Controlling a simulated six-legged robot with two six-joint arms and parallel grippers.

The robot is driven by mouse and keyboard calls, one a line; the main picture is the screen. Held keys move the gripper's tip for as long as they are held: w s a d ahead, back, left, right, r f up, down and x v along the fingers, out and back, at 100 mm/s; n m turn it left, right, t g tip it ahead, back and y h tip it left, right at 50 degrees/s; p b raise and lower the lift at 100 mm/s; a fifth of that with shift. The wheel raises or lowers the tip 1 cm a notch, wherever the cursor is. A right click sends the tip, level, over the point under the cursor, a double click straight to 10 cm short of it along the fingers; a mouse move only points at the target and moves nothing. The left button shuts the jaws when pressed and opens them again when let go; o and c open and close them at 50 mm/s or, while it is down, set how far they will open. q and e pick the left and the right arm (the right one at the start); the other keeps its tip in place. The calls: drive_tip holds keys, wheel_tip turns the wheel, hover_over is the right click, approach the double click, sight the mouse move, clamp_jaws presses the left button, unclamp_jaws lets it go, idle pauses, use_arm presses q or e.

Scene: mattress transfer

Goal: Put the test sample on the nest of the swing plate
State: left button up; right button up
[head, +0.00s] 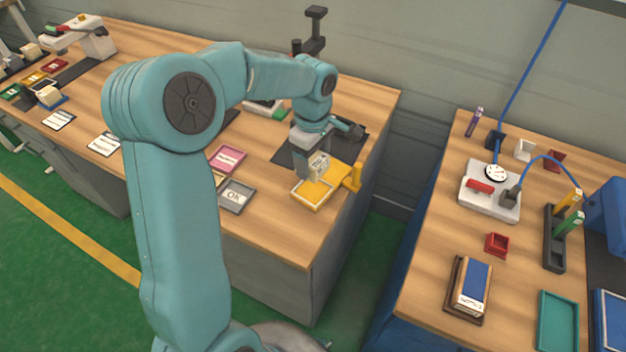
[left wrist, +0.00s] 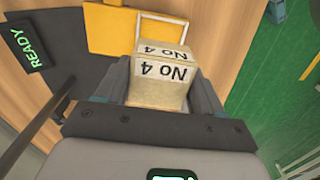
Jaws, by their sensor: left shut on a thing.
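The test sample is a tan block with white "No 4" labels (left wrist: 158,92), held between the fingers of my left gripper (head: 314,166). In the head view the sample (head: 319,163) hangs at the rear part of the yellow swing plate (head: 331,186). In the left wrist view the plate (left wrist: 110,28) lies beyond the sample. Its nest, a white-outlined square (left wrist: 172,32), is partly hidden behind the sample. I cannot tell whether the sample touches the plate. My right gripper is out of view.
A yellow upright handle (head: 353,178) stands at the plate's right corner, near the bench edge. A grey "OK" tray (head: 236,196) and a pink tray (head: 228,158) lie to the left. A dark "READY" sign (left wrist: 28,46) shows beside the plate. A second bench stands right, across a gap.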

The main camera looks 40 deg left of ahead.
sight(313, 157)
use_arm(q)
wheel_tip(313, 157, down, 8)
drive_tip(key=shift+a+r, duration=0.1)
drive_tip(key=shift+r, duration=0.05)
idle(0.3)
drive_tip(key=o, duration=1)
drive_tip(key=shift+w, duration=0.1)
wheel_tip(313, 157, up, 12)
drive_tip(key=shift+r, duration=0.1)
